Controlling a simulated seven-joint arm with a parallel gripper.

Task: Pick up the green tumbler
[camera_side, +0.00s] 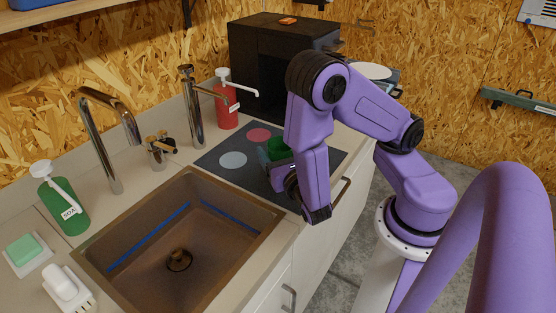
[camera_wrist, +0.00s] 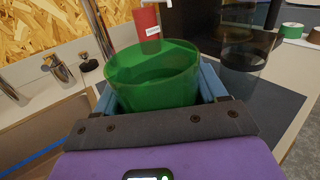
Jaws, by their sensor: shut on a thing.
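The green tumbler (camera_wrist: 152,80) is upright and see-through in the wrist view, between the two blue-grey fingers of my gripper (camera_wrist: 158,88). The gripper is shut on it. In the side view the tumbler (camera_side: 279,149) shows as a small green shape left of my arm, over the dark mat. My gripper (camera_side: 272,161) is partly hidden there behind my own purple arm. I cannot tell whether the tumbler touches the mat.
A dark mat (camera_side: 215,158) with round coloured patches lies behind the sink (camera_side: 180,240). A red pump bottle (camera_side: 226,108) and a tall tap (camera_side: 192,110) stand near it. A black machine (camera_side: 250,60) stands behind. A dark clear container (camera_wrist: 243,68) is right of the tumbler.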

